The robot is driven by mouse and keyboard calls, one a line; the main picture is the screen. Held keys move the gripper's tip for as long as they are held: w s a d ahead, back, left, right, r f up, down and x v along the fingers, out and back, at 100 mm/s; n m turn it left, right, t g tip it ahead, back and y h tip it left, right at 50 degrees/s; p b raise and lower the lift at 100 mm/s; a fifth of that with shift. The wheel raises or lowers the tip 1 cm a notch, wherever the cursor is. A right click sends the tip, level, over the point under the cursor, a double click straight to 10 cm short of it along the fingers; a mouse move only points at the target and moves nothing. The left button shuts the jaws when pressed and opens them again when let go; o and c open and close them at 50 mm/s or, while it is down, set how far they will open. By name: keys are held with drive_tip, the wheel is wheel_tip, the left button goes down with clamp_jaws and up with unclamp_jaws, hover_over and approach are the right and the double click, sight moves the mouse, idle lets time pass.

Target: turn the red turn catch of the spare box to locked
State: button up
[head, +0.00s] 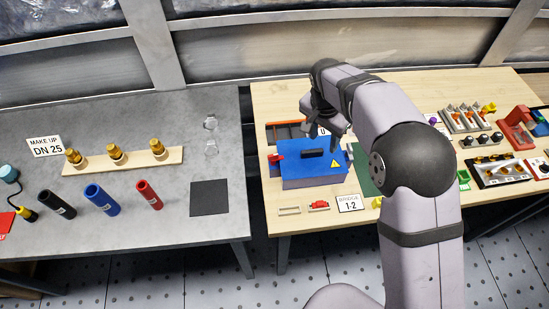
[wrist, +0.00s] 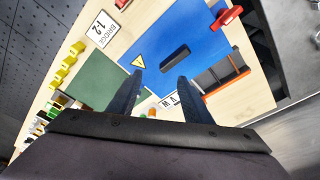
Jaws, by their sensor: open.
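The spare box is taken to be the blue box (head: 312,172) on the wooden table, with a dark slot-like handle on its lid and a yellow warning triangle. It also shows in the wrist view (wrist: 185,30). The red turn catch (head: 278,156) sits at the box's left edge in the head view, and at the upper right of the box in the wrist view (wrist: 228,16). My gripper (head: 326,130) is above the back part of the box, apart from the catch. In the wrist view its two fingers (wrist: 158,92) are spread with nothing between them.
A "BRIDGE 1-2" card (head: 350,203) and a small red part (head: 319,206) lie in front. A gap separates the grey table (head: 120,225) at the left.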

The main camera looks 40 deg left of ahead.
drive_tip(key=s+d+f+n+y, duration=0.1)
drive_tip(key=d+n, duration=0.2)
drive_tip(key=d, duration=0.8)
drive_tip(key=s+a+f+n+t+y, duration=0.1)
drive_tip(key=a, duration=0.1)
drive_tip(key=s+a+f+n+y+b, duration=0.1)
drive_tip(key=a+f, duration=0.1)
drive_tip(key=a, duration=0.1)
drive_tip(key=s+a+f+n+t+y, duration=0.1)
drive_tip(key=a+f, duration=0.1)
drive_tip(key=shift+s+a+t+y+b, duration=0.25)
drive_tip(key=shift+s+t+y+b, duration=0.05)
drive_tip(key=shift+s+y+b, duration=0.1)
drive_tip(key=n+t+y+b, duration=0.2)
drive_tip(key=n+t+y, duration=0.2)
drive_tip(key=n+y, duration=0.2)
approach(273, 156)
drive_tip(key=shift+p+x, duration=1.3)
drive_tip(key=shift+x, duration=2.9)
drive_tip(key=shift+w, duration=0.1)
drive_tip(key=c, duration=1.1)
